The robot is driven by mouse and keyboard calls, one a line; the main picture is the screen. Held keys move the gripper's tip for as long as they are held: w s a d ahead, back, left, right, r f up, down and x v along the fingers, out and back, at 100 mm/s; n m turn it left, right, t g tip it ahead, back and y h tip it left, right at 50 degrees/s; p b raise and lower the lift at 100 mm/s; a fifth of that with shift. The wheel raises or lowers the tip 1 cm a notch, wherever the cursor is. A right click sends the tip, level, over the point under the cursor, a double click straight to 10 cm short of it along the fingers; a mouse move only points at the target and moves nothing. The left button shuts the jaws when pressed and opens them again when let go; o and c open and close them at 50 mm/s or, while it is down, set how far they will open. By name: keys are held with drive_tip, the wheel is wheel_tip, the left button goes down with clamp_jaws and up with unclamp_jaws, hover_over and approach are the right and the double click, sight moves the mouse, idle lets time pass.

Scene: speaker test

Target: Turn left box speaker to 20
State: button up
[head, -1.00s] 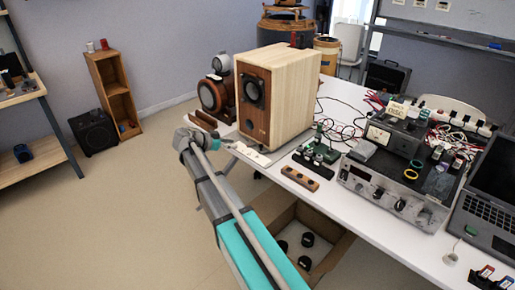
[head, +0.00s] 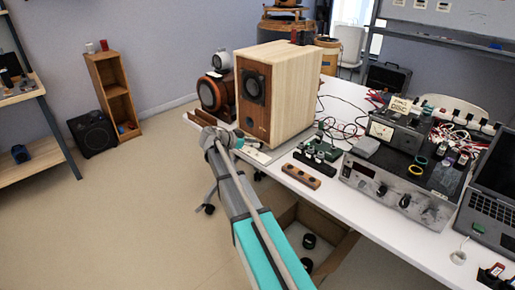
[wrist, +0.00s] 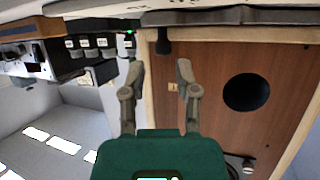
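The box speaker (head: 290,90) stands upright on the white table, with pale wooden sides and a dark brown front with a round driver. My gripper (head: 224,144) is low by its front left; its fingertips are too small to make out there. In the wrist view, which looks upside down, my gripper (wrist: 160,68) is open, with a clear gap between the fingers. Beyond them is a brown wooden panel (wrist: 215,120) with a round black opening and a small pale label. A dark knob-like part (wrist: 163,42) shows just past the fingertips. I cannot read any dial setting.
A green circuit board (head: 318,148), a wooden block with dark spots (head: 301,176) and a grey metered instrument (head: 390,185) are on the table to the right. A laptop (head: 490,190) is at the right edge. An open box (head: 330,238) is below.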

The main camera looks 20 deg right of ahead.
drive_tip(key=shift+b+x, duration=0.5)
drive_tip(key=shift+x, duration=1.35)
